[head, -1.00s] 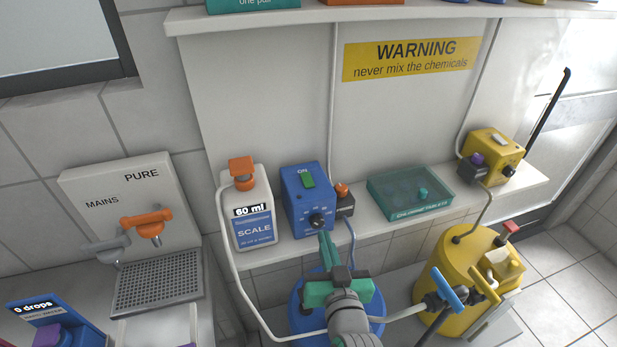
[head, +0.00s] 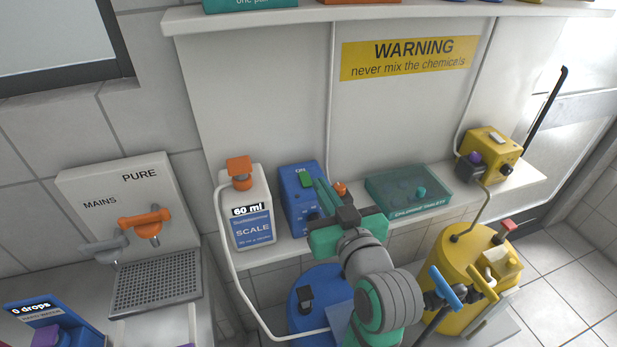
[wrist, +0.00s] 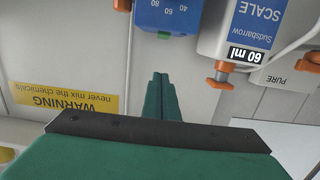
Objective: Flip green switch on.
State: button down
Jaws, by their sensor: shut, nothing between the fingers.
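The green switch (head: 306,181) sits below the "ON" label on the front of the blue box (head: 290,190), which stands on the shelf. My gripper (head: 322,185) is in front of the box's right side, its fingertips just right of the switch in the head view. I cannot tell whether they touch the box. The fingers are shut with nothing between them; they also show shut in the wrist view (wrist: 160,82). My gripper hides the box's lower right front.
A white scale bottle (head: 250,205) with an orange top stands left of the box. An orange knob (head: 341,188) is close to the right of my fingers. A teal tablet case (head: 408,190) and a yellow box (head: 487,152) stand farther right.

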send_over(307, 183)
jog(key=shift+s+f, duration=0.2)
jog(key=shift+f, duration=0.35)
notch_tip(307, 183, down, 3)
jog(key=shift+r, duration=0.2)
jog(key=shift+w+f, duration=0.15)
jog(key=shift+f, duration=0.55)
